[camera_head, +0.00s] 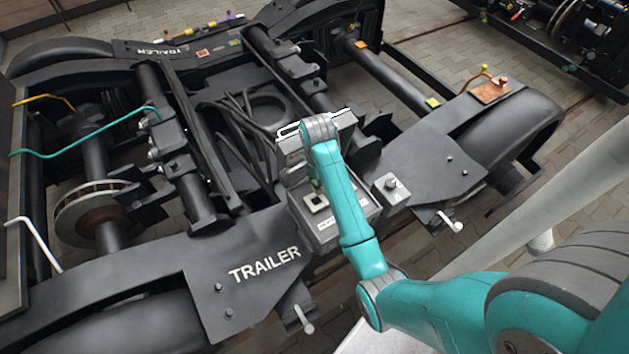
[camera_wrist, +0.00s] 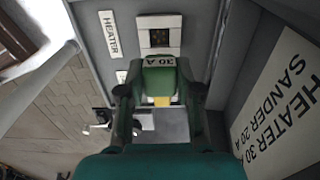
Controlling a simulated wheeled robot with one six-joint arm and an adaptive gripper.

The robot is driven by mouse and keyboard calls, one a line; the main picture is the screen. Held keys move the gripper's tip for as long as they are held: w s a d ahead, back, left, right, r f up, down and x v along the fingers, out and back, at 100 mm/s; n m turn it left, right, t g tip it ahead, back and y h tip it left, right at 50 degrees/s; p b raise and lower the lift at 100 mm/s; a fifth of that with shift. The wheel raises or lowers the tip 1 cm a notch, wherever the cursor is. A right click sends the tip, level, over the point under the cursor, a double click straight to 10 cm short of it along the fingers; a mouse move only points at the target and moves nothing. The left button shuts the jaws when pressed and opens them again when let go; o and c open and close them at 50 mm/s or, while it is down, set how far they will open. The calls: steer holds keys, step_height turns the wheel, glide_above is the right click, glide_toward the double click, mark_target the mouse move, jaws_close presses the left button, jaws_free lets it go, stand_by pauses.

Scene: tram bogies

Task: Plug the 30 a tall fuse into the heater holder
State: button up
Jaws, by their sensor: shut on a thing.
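My gripper (camera_wrist: 160,90) is shut on the green fuse marked 30 A (camera_wrist: 166,76) in the wrist view, with one finger on each side of it. A yellow part shows at the fuse's lower end. The heater holder (camera_wrist: 160,30), a pale block with a dark contact face, shows just past the fuse, beside the HEATER label (camera_wrist: 110,36). The fuse overlaps the holder's near edge in the picture; I cannot tell whether they touch. In the head view the open fuse box (camera_head: 340,228) sits on the trailer bogie, and my wrist hides most of its inside and the fuse.
A plate (camera_wrist: 280,105) reading heater 30 A, sander 20 A is on the box wall at right. The box's raised lid (camera_head: 346,135) stands behind my wrist. A grey switch box (camera_head: 391,188) is close on the right. Bogie beams and a teal cable (camera_head: 85,153) lie left.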

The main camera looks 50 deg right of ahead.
steer(key=shift+f, duration=2.9)
steer(key=shift+a, duration=0.2)
steer(key=shift+f, duration=0.5)
steer(key=o, duration=1.1)
steer(key=shift+r, duration=3.8)
